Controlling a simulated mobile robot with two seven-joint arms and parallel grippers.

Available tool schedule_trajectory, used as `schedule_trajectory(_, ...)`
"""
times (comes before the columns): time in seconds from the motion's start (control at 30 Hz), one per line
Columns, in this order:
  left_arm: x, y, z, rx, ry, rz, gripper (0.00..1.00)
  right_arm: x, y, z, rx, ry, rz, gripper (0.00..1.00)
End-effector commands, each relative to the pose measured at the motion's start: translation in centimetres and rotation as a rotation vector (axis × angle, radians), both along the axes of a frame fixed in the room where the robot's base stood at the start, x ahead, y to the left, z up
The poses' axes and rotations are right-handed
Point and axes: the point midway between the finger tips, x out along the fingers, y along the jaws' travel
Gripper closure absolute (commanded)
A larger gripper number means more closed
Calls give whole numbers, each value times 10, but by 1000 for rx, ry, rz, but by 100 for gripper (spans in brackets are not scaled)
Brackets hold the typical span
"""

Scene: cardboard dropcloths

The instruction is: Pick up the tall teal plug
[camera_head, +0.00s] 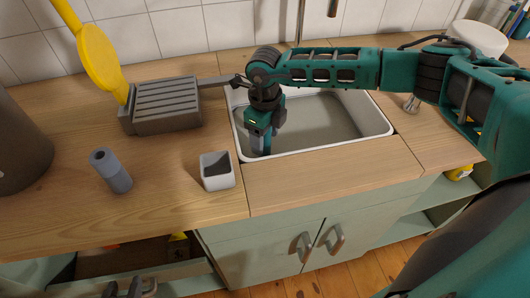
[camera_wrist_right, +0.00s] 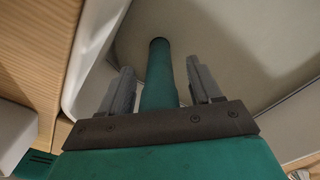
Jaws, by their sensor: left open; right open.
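The tall teal plug (camera_wrist_right: 158,75) shows in the right wrist view as a slim round teal post, lying between the two grey fingers with a gap on each side. Its lower end is hidden behind the gripper's dark crossbar. My right gripper (camera_head: 262,146) is open and points down into the left part of the sink in the head view; it also shows in the right wrist view (camera_wrist_right: 160,92). I cannot make out the plug in the head view, where the gripper covers that spot. My left gripper (camera_head: 130,288) is open at the bottom left edge, low before the cabinet and partly cut off.
The white-rimmed sink (camera_head: 385,128) surrounds the right gripper. A white square cup (camera_head: 217,172) stands close to its left rim. A blue-grey cylinder (camera_head: 112,172), a grey slatted rack (camera_head: 165,107), a yellow utensil (camera_head: 98,60) and a dark pot (camera_head: 18,150) are further left.

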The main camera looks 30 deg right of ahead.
Motion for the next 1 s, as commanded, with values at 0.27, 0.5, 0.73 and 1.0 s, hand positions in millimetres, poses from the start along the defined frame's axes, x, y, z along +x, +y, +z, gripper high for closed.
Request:
schedule_trajectory(0.27, 2, 0, 1, 0, -4, -1, 57, 0, 0, 0, 0, 0, 0, 57)
schedule_trajectory(0.5, 1, 0, 1, 0, -3, -1, 57, 0, 0, 0, 0, 0, 0, 80)
schedule_trajectory(0.73, -2, 0, -1, 0, 3, -2, 57, 0, 0, 1, 0, 0, 0, 100)
schedule_trajectory(1.0, -3, -1, -1, -1, 5, -1, 57, 0, 0, 1, 1, -1, 0, 100)
